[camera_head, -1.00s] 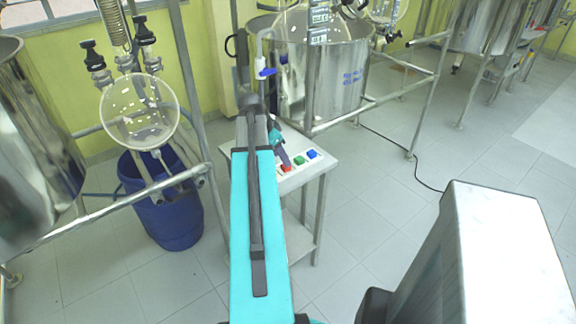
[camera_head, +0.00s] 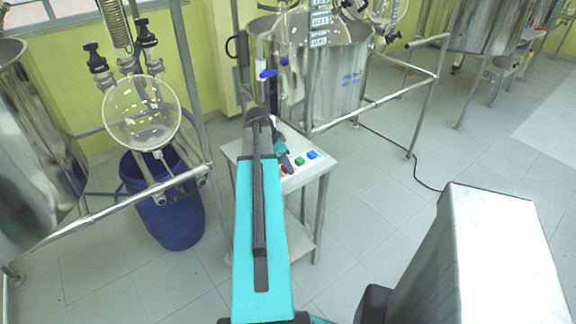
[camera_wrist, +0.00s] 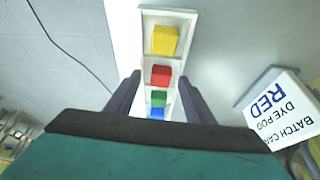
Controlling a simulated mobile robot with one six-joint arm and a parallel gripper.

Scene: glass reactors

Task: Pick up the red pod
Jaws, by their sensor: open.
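The red pod (camera_wrist: 161,75) is a small block in a white tray (camera_wrist: 189,25), in line with the yellow pod (camera_wrist: 165,40), green pod (camera_wrist: 158,99) and blue pod (camera_wrist: 157,113). My gripper (camera_wrist: 159,83) is open and empty, its two dark fingers to the left and right of the row. The red pod shows between the fingertips in the wrist view; the height gap is hard to tell. In the head view my arm hides much of the tray, and the red pod (camera_head: 283,169) is partly covered.
A card (camera_wrist: 273,101) reading "BATCH CARD DYE POD RED" stands right of the tray in the wrist view. The tray is on a small white table (camera_head: 322,169). A steel vessel (camera_head: 340,85) is behind it; a blue barrel (camera_head: 170,215) stands left.

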